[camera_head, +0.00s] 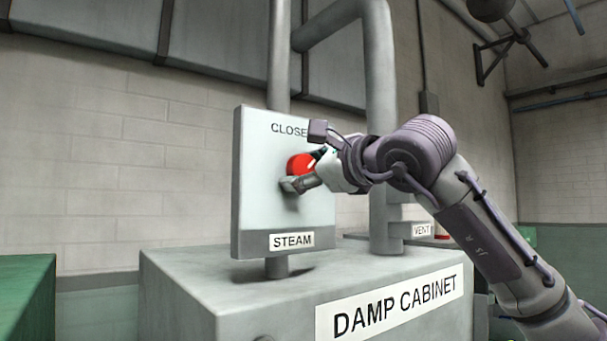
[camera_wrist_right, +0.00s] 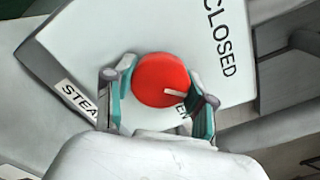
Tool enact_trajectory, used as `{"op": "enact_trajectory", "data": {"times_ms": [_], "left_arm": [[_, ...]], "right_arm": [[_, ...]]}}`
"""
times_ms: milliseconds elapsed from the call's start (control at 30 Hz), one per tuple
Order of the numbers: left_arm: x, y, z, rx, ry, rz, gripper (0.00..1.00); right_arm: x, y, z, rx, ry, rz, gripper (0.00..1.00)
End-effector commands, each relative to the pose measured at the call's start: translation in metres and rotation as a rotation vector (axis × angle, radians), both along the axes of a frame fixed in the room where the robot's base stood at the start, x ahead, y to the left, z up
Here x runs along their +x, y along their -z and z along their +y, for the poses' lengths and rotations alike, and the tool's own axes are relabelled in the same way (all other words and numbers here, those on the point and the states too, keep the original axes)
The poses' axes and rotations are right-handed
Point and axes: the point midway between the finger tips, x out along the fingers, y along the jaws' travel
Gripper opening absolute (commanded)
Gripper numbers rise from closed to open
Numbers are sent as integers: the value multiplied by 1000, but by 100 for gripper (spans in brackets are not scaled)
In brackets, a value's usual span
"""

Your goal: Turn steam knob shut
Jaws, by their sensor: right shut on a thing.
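The steam knob (camera_head: 297,164) is round and red, on the face of an upright pale panel (camera_head: 259,190). The panel has a STEAM label (camera_head: 291,240) at its bottom and CLOSED lettering at its top, partly hidden by my right arm. My right gripper (camera_head: 303,172) is shut on the knob. In the right wrist view the red knob (camera_wrist_right: 160,80) sits between the two fingers (camera_wrist_right: 158,98). A pale pointer mark on the knob points towards the right finger, near partly hidden lettering ending in "EN". My left gripper is not in view.
The panel stands on a grey cabinet (camera_head: 205,290) labelled DAMP CABINET. Thick grey pipes (camera_head: 380,90) rise behind the panel. A VENT label (camera_head: 421,230) shows behind my right arm. A green surface (camera_head: 28,300) is at the left edge.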

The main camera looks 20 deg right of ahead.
Motion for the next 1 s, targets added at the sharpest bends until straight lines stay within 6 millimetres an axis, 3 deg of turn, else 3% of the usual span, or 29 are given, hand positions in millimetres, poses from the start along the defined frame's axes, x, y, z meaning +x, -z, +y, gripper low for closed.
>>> {"op": "enact_trajectory", "data": {"times_ms": [600, 1000], "left_arm": [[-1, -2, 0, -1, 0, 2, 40], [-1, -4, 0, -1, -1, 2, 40]], "right_arm": [[0, -1, 0, -524, -1, -191, 20], [0, 0, 0, -710, -1, -259, 20]]}}
